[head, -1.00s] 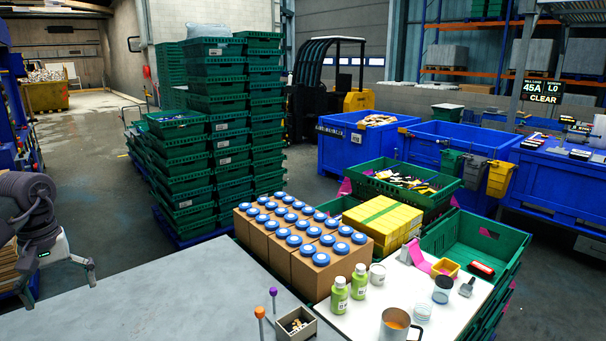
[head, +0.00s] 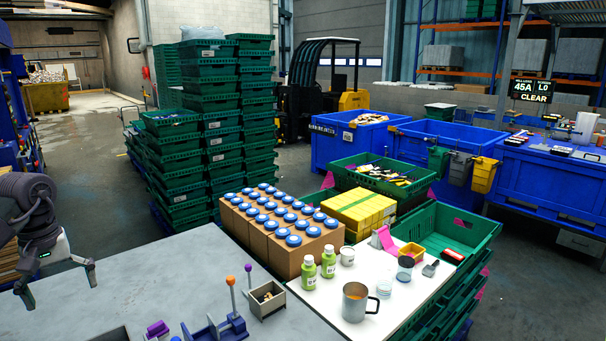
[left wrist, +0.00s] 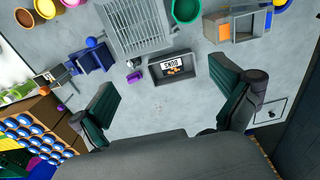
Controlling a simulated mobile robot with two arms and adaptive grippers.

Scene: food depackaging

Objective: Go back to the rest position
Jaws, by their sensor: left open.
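My left gripper (head: 58,284) hangs at the left edge of the head view, over the grey table's left side. Its two fingers are spread apart with nothing between them. In the left wrist view the open fingers (left wrist: 168,100) frame bare tabletop and a dark open box (left wrist: 175,70) with a white label and small orange pieces in it. The box is beyond the fingertips, not touched. My right gripper is in neither view.
The grey table (head: 130,290) holds a small box (head: 267,299) and blue fixtures (head: 222,330). Jars with blue lids (head: 284,214), green bottles (head: 308,272) and a metal mug (head: 355,301) stand right. Green crate stacks (head: 215,140) rise behind. Table space beside the gripper is clear.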

